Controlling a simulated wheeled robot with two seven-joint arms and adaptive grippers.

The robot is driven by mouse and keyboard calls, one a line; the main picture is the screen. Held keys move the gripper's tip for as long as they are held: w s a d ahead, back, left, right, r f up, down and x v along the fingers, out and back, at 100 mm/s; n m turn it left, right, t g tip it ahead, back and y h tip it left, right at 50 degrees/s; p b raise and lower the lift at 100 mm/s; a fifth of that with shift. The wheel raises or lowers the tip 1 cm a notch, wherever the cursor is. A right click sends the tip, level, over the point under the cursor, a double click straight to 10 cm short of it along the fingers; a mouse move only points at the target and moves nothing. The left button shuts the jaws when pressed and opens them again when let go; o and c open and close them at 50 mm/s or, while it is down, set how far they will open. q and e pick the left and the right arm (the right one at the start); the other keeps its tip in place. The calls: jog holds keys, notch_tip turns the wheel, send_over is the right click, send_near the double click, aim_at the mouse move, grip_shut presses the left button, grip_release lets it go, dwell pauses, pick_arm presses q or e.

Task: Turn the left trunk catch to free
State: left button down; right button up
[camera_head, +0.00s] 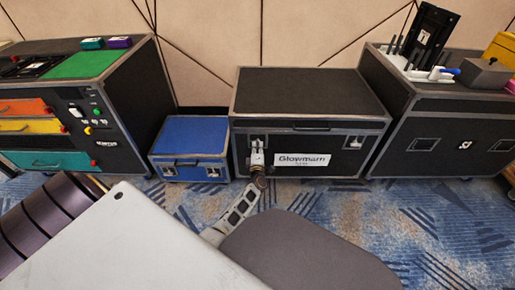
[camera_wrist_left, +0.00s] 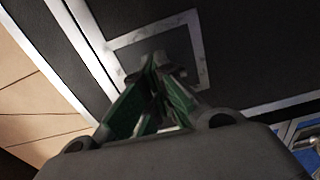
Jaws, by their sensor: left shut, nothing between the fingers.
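The black trunk (camera_head: 310,97) with metal edges and a white "Glowmarn" label stands on the carpet in the head view. Its left catch (camera_head: 258,141) sits high on the front face, partly hidden by my left gripper (camera_head: 257,160). In the left wrist view, the catch's bright square plate (camera_wrist_left: 196,46) surrounds a dark recess, and the green-padded fingers of my left gripper (camera_wrist_left: 156,75) reach into it. The fingers are shut with nothing held between them. They overlap the catch's middle, so I cannot tell its turn angle or whether they touch it. My right gripper is not in view.
A blue case (camera_head: 190,139) stands left of the trunk, beside a black cabinet with coloured drawers (camera_head: 20,126). Another black case (camera_head: 440,143) carrying tools stands close on the right. The trunk's right catch (camera_head: 355,142) is clear. Patterned carpet (camera_head: 345,212) is open in front.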

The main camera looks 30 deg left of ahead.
pick_arm(q)
jog(key=shift+w+a+r+n, duration=0.15)
jog(key=shift+a+r+n, duration=0.1)
jog(key=shift+r+n, duration=0.15)
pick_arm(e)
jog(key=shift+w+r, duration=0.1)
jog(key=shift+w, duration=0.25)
pick_arm(q)
jog(key=c, duration=2.1)
grip_release()
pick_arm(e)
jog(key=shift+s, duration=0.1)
pick_arm(q)
jog(key=o, duration=0.9)
jog(key=shift+f, duration=0.1)
jog(key=o, duration=0.6)
jog(key=shift+f, duration=0.2)
jog(key=shift+c, duration=0.2)
jog(key=shift+d, duration=0.1)
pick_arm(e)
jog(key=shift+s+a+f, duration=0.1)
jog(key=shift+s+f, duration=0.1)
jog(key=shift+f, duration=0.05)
pick_arm(q)
jog(key=shift+d+f, duration=0.1)
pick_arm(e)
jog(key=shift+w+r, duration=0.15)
